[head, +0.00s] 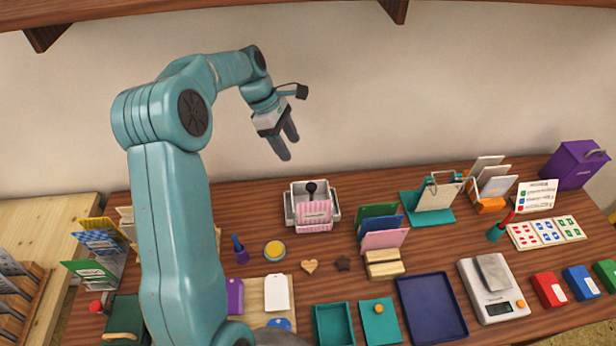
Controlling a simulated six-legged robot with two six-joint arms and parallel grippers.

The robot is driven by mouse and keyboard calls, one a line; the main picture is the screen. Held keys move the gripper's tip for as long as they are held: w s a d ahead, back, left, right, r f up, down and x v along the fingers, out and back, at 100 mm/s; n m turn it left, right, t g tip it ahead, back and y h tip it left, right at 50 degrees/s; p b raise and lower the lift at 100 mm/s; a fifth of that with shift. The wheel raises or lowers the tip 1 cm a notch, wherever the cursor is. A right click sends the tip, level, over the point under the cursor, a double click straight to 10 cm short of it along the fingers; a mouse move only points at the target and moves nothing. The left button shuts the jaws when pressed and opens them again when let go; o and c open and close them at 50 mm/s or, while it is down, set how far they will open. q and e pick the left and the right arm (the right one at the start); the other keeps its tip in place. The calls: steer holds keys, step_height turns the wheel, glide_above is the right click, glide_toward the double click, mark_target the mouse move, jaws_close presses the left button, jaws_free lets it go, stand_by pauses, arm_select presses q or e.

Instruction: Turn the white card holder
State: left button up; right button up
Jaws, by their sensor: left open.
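A white holder (291,213) with pink striped cards (315,210) in it and a black knob on top stands upright at the back middle of the table. It looks like the white card holder. My left gripper (288,146) is open and empty, high above the table and up and a little left of the holder in the picture, apart from it. Its fingers point down and slightly right. My right gripper is not in view.
Green, blue and pink cards (383,237) stand in a wooden block (384,268) to the right. A yellow round pad (274,250), a purple stamp (240,252) and a wooden heart (309,266) lie in front. A teal stand (430,210) is farther right.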

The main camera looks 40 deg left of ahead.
mark_target(311, 186)
arm_select(q)
steer(key=p+x, duration=0.1)
steer(key=x, duration=1.1)
steer(key=shift+d+f, duration=0.25)
steer(key=shift+d+f+p, duration=0.25)
steer(key=shift+f+p, duration=0.05)
steer(key=shift+f, duration=0.1)
steer(key=shift+w+a+f, duration=0.1)
steer(key=shift+f, duration=0.05)
jaws_close()
